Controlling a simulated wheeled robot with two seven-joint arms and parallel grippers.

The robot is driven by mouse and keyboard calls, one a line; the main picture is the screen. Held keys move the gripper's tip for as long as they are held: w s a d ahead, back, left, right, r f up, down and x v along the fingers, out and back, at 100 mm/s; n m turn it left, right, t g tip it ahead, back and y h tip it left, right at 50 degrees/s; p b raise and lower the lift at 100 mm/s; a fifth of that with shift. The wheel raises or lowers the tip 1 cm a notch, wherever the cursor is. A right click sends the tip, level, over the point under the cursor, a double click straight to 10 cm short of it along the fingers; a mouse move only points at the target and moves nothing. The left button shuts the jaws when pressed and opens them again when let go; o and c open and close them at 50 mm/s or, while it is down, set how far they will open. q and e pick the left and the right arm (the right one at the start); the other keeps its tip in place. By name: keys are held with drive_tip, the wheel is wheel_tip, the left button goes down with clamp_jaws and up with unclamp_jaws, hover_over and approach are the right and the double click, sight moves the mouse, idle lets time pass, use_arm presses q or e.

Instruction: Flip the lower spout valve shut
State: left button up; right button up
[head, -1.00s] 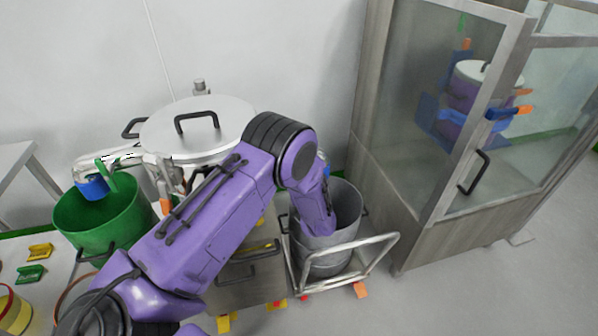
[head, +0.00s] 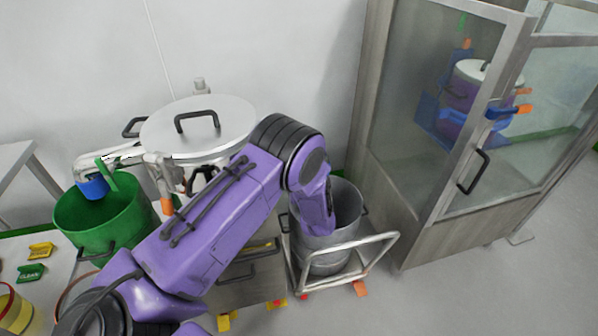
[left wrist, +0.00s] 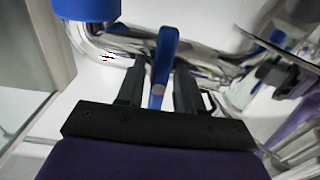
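A steel vessel with a pale lid (head: 200,122) stands by the wall in the head view. A bent pipe at its left ends in a blue collar (head: 93,188) over a green bucket (head: 75,222). In the left wrist view, a blue lever (left wrist: 165,50) stands between the fingers of my left gripper (left wrist: 158,88). The fingers are apart, with visible gaps on both sides of the lever. Curved shiny pipe and a blue collar (left wrist: 90,8) show behind it. My left arm hides its own gripper and the vessel's lower front in the head view. My right gripper is not seen.
A grey bucket (head: 349,205) stands on a framed cart (head: 375,248) right of the vessel. A glass-panelled cabinet (head: 405,215) stands at the right. A second blue handle (left wrist: 278,40) shows at the wrist view's right. Open floor lies at front right.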

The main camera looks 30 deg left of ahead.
use_arm(q)
drive_tip(key=shift+o, duration=0.2)
drive_tip(key=b+v, duration=0.1)
drive_tip(key=v, duration=0.9)
drive_tip(key=shift+s+d, duration=0.2)
drive_tip(key=shift+s, duration=0.1)
